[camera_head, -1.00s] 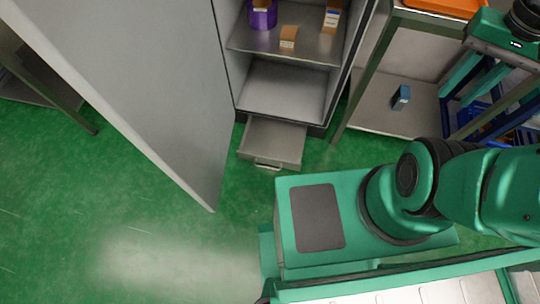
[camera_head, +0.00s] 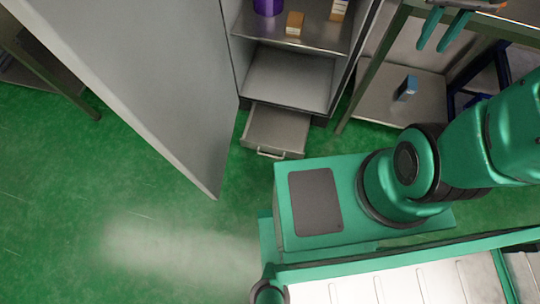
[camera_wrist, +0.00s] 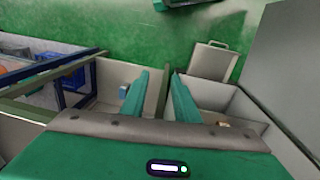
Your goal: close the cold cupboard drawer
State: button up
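The cold cupboard drawer (camera_head: 277,131) is a grey metal tray at the foot of the cupboard. It is pulled out, with its bar handle (camera_head: 270,154) at the front. In the wrist view the open drawer (camera_wrist: 208,63) lies beyond my fingers, a little right of centre, handle at the far side. My gripper (camera_head: 433,46) is at the upper right in the head view, right of the drawer and apart from it. Its two teal fingers are spread with nothing between them; they also show in the wrist view (camera_wrist: 160,75).
The cupboard door (camera_head: 130,90) stands wide open on the left. Cupboard shelves (camera_head: 330,36) hold a purple container (camera_head: 268,5) and small boxes (camera_head: 295,23). A metal table with a blue box (camera_head: 407,88) stands right of the cupboard.

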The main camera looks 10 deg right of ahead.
jog(key=w+a+f+n+h, duration=0.1)
jog(key=w+a+f+n, duration=0.25)
jog(key=w+f, duration=0.35)
jog(key=w+a+f+n, duration=0.2)
jog(key=w+a+f, duration=0.3)
jog(key=w, duration=0.5)
jog(key=w+a+f+n+t, duration=0.1)
jog(key=w+a+f+n, duration=0.1)
jog(key=a+f, duration=0.5)
jog(key=w+a+f+n, duration=0.2)
jog(key=a+f, duration=0.2)
jog(key=f, duration=0.7)
jog(key=w+a+f+n+t, duration=0.15)
jog(key=a+f, duration=0.35)
jog(key=f, duration=0.5)
jog(key=n+y, duration=0.1)
jog(key=n, duration=0.6)
send_near(271, 156)
jog(key=x, duration=0.7)
jog(key=shift+w+f, duration=0.15)
jog(key=shift+w, duration=0.05)
grip_shut()
